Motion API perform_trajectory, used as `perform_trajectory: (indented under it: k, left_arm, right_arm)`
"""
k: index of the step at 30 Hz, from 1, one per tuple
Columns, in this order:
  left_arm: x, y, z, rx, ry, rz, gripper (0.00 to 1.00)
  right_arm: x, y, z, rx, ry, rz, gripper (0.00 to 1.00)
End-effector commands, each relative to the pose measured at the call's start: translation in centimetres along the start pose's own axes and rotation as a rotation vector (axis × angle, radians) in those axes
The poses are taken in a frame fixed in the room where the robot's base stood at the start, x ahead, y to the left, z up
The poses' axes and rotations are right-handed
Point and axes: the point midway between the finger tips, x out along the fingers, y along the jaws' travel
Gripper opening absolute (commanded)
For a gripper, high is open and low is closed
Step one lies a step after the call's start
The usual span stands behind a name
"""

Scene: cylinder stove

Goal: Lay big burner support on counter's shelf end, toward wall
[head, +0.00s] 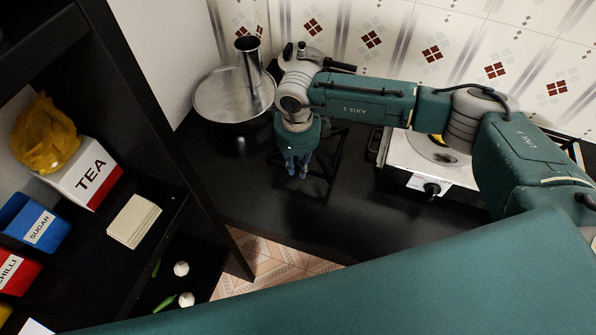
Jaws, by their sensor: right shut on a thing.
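The big burner support (336,158) is a thin black frame, dark against the black counter (260,205), near the counter's left, shelf end. My right gripper (297,172) points down and is shut on the support. The gripper and wrist hide part of the frame, and I cannot tell whether it touches the counter or hangs just above it. The stove (410,160), pale metal with a black knob, stands to the right, partly behind my right arm. My left gripper is not in view.
A wide metal pan (215,98) with a steel cylinder (248,65) stands in the back left corner by the tiled wall (400,35). A dark shelf unit (195,175) with a TEA box (88,177) rises at the left. The counter's front left is clear.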

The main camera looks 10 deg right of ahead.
Motion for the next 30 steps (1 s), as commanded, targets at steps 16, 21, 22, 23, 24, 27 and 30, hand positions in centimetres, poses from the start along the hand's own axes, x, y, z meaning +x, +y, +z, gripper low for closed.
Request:
perform_trajectory:
  k: [16, 21, 22, 23, 24, 27, 30]
  left_arm:
    - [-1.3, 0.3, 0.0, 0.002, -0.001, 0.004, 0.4]
    - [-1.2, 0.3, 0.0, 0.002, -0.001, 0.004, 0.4]
    - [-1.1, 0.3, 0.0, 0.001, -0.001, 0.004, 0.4]
    - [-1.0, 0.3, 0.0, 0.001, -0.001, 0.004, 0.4]
    - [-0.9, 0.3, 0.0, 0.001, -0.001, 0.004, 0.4]
    - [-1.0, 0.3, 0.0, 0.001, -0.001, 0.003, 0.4]
    - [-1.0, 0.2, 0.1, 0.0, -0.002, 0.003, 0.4]
  right_arm:
    - [4.9, 0.0, 0.1, -0.001, -0.003, -0.003, 0.0]
    - [4.9, 0.0, 0.1, -0.001, -0.003, -0.003, 0.0]
    - [5.0, 0.0, 0.1, -0.001, -0.003, -0.003, 0.0]
    - [5.1, 0.0, 0.1, -0.001, -0.003, -0.003, 0.0]
    - [5.2, 0.0, 0.1, -0.001, -0.003, -0.003, 0.0]
    - [5.2, 0.1, 0.1, 0.0, -0.001, -0.001, 0.32]
    - [5.2, 0.1, 0.1, 0.0, -0.001, -0.001, 0.34]
